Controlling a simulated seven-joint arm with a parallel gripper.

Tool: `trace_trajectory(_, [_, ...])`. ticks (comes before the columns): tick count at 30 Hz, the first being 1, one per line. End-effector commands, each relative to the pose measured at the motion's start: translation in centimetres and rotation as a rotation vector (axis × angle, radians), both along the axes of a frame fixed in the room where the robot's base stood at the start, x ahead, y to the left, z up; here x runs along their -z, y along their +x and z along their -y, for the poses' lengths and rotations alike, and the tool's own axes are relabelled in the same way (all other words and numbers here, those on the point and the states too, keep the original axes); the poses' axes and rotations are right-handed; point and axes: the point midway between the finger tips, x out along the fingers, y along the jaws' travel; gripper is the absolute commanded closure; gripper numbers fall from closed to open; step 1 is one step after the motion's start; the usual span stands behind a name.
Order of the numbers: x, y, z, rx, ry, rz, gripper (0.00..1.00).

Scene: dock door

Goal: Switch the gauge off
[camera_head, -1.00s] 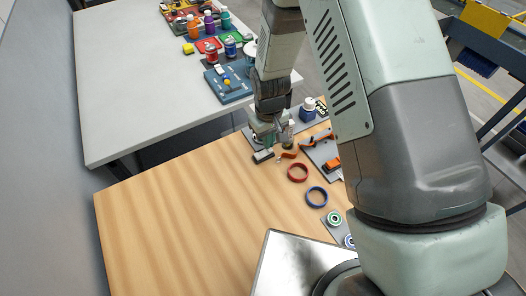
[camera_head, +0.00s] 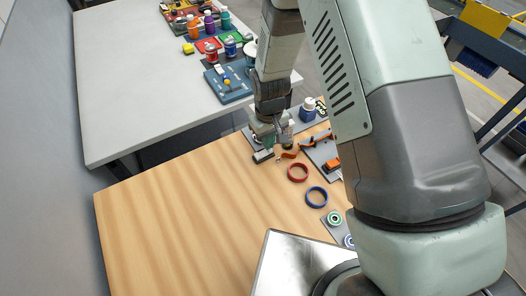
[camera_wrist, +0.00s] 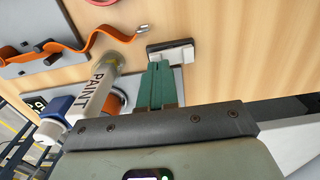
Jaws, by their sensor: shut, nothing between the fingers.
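My gripper (camera_head: 267,144) is over the far edge of the wooden table. In the wrist view its green fingers (camera_wrist: 158,70) are together with nothing between them. They point toward a small black-and-white block (camera_wrist: 171,49), which also shows in the head view (camera_head: 263,156). I cannot tell whether they touch it. A dark item with light markings (camera_wrist: 38,103) is at the left of the wrist view, partly hidden by a bottle; it may be the gauge, but its face and any switch are not clear.
An orange strap (camera_wrist: 75,42), a red ring (camera_head: 298,173) and a blue ring (camera_head: 316,197) lie nearby. The wooden table's left part (camera_head: 180,220) is clear.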

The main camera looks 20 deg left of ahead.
Motion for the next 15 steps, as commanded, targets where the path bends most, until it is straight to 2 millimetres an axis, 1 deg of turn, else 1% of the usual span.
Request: trace_trajectory(15, [0.81, 0.03, -0.01, 0.0, 0.001, 0.001, 1.0])
